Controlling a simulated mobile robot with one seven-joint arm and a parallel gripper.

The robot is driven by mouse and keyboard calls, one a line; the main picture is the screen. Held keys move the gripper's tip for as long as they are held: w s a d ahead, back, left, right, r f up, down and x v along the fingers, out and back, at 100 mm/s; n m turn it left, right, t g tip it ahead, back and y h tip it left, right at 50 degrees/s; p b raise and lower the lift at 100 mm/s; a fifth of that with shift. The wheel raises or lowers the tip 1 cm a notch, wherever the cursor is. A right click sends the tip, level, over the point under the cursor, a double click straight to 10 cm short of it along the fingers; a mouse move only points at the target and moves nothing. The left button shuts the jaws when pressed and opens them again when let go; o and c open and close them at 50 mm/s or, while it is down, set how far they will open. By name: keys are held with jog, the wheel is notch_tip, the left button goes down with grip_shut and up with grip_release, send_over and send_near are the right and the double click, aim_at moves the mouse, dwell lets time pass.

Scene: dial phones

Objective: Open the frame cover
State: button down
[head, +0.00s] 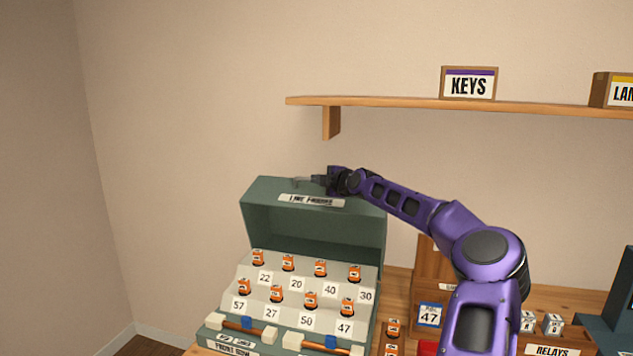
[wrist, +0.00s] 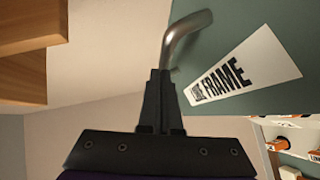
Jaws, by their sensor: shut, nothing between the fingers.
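The frame cover (head: 262,193) is a dark green hood with a white "LINE FRAME" label. It stands raised over the back of the stepped frame, and the rows of orange-topped parts below are exposed. In the wrist view the cover's green face (wrist: 235,35) fills the upper right. A bent metal handle (wrist: 183,38) sticks out from it; the handle shows small in the head view (head: 299,182). My gripper (head: 318,180) is at the cover's top edge, beside the handle. In the wrist view my gripper (wrist: 161,75) is shut and empty, its tips close to the handle; contact is unclear.
The stepped frame (head: 257,290) carries several numbered orange-topped parts and cords at its front. A wooden shelf (head: 390,103) with a "KEYS" box (head: 468,84) is above right. A "RELAYS" tray (head: 553,350) is at lower right. Bare wall lies left of the cover.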

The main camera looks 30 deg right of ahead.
jog(key=w+d+p, duration=0.1)
jog(key=w+d, duration=0.1)
jog(key=w+d+p, duration=0.1)
jog(key=w+d, duration=0.1)
jog(key=shift+w+d+r, duration=0.1)
jog(key=shift+w+d, duration=0.05)
jog(key=shift+d, duration=0.25)
jog(key=shift+w+d+f, duration=0.3)
jog(key=shift+d+f, duration=0.05)
jog(key=shift+d, duration=0.1)
jog(key=shift+a, duration=0.15)
